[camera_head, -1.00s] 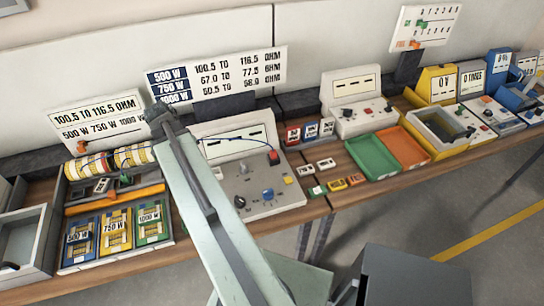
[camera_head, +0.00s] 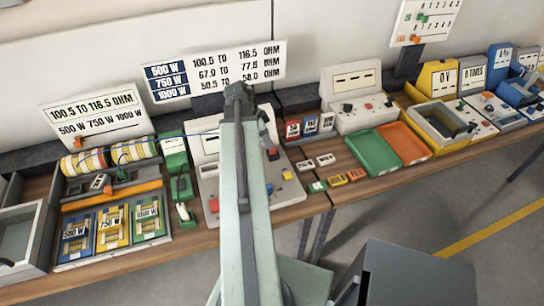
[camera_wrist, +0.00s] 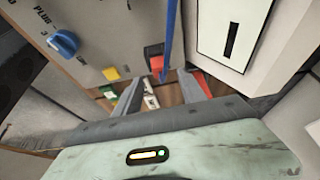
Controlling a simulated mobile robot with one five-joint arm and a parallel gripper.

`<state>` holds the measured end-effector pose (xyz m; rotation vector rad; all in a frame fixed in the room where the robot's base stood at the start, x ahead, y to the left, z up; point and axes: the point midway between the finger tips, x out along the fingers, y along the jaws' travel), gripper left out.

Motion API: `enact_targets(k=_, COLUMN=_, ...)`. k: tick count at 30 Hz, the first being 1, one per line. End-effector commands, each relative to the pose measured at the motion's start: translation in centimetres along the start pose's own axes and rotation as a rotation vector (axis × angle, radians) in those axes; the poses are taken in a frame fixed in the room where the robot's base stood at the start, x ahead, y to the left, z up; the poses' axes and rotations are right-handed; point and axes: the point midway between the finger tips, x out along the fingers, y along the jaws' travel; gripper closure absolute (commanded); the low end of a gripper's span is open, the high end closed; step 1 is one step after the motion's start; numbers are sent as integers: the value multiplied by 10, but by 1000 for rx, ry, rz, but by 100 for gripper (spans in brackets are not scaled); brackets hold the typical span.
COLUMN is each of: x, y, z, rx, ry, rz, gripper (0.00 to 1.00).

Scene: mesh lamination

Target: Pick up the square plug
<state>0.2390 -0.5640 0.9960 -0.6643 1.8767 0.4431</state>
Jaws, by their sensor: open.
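A small red and dark block (camera_head: 272,155), with a blue cable near it, sits at the right edge of the tester panel. It looks like a plug; I cannot tell for sure that it is the square plug. In the wrist view the red block (camera_wrist: 156,64) lies just ahead of my gripper, beside the blue cable (camera_wrist: 169,40). My gripper (camera_wrist: 163,88) is open, with its two fingers apart and nothing held. In the head view my arm hides most of the gripper and part of the tester.
The grey tester (camera_head: 293,213) has knobs and a yellow button (camera_head: 287,175). Small blocks (camera_head: 325,160) lie to its right, before green (camera_head: 372,168) and orange (camera_head: 403,158) trays. A card rack (camera_head: 67,266) stands left. A white instrument (camera_wrist: 238,35) is close on the wrist view's right.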

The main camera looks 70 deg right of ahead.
Motion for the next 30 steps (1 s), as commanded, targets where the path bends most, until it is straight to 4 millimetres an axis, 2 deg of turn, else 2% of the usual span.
enact_targets(k=1, x=15, y=1, z=2, rx=1, ry=0, rz=1, gripper=52)
enact_targets(k=6, x=44, y=1, z=2, rx=0, ry=0, rz=0, gripper=52)
enact_targets(k=13, x=42, y=1, z=0, rx=-2, ry=0, rz=0, gripper=52)
enact_targets(k=14, x=42, y=1, z=0, rx=-2, ry=0, rz=0, gripper=55)
enact_targets(k=18, x=42, y=1, z=0, rx=-2, ry=0, rz=-1, gripper=94)
enact_targets(k=19, x=42, y=1, z=0, rx=-2, ry=0, rz=-1, gripper=100)
enact_targets(k=30, x=37, y=1, z=-2, rx=-3, ry=0, rz=-1, gripper=100)
